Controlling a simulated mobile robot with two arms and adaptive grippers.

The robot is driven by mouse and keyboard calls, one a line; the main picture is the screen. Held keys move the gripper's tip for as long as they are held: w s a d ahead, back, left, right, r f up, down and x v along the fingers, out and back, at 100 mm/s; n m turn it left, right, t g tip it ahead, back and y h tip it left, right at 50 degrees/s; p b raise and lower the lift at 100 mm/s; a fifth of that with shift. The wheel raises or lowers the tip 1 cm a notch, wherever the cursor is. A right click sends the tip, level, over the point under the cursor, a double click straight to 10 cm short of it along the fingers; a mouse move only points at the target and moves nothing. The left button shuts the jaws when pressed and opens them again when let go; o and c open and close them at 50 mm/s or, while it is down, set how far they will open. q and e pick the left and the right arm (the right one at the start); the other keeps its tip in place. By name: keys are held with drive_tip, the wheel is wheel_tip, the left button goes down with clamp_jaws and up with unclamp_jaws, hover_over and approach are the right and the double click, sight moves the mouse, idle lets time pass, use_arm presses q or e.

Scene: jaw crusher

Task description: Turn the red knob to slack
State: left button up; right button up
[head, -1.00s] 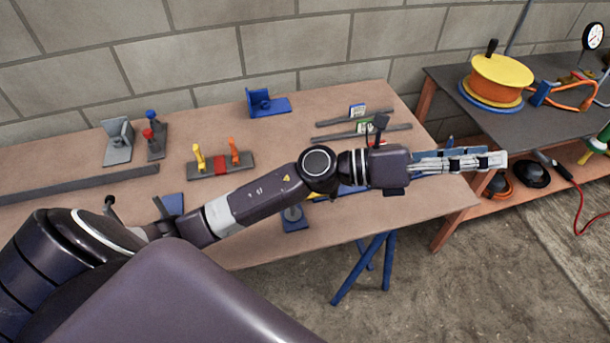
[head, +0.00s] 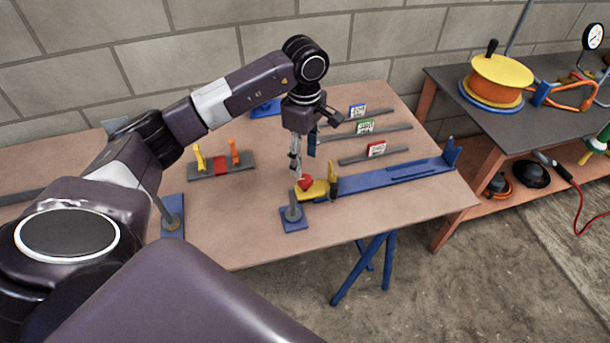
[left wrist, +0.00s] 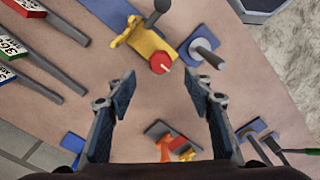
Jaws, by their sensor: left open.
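The red knob (head: 305,184) sits on a yellow block (head: 318,191) at the left end of a long blue rail (head: 395,178) on the table. In the left wrist view the red knob (left wrist: 160,63) lies just ahead of the space between my fingers, on the yellow block (left wrist: 146,44). My left gripper (head: 302,166) points down above the knob, open and empty; both spread fingers (left wrist: 158,84) show in the left wrist view, apart from the knob. The knob's setting marks are too small to read. My right gripper is not in view.
A grey post on a blue base (head: 292,214) stands close to the knob. Blue, green and red labelled signs (head: 376,148) stand on grey strips behind the rail. A grey base with yellow and orange levers (head: 222,166) is to the left. The front middle of the table is clear.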

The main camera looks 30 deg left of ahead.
sight(305, 179)
use_arm(q)
wheel_tip(305, 179, down, 7)
drive_tip(key=shift+d+f+p, duration=0.1)
drive_tip(key=shift+p, duration=0.5)
drive_tip(key=shift+c, duration=0.6)
drive_tip(key=c, duration=1)
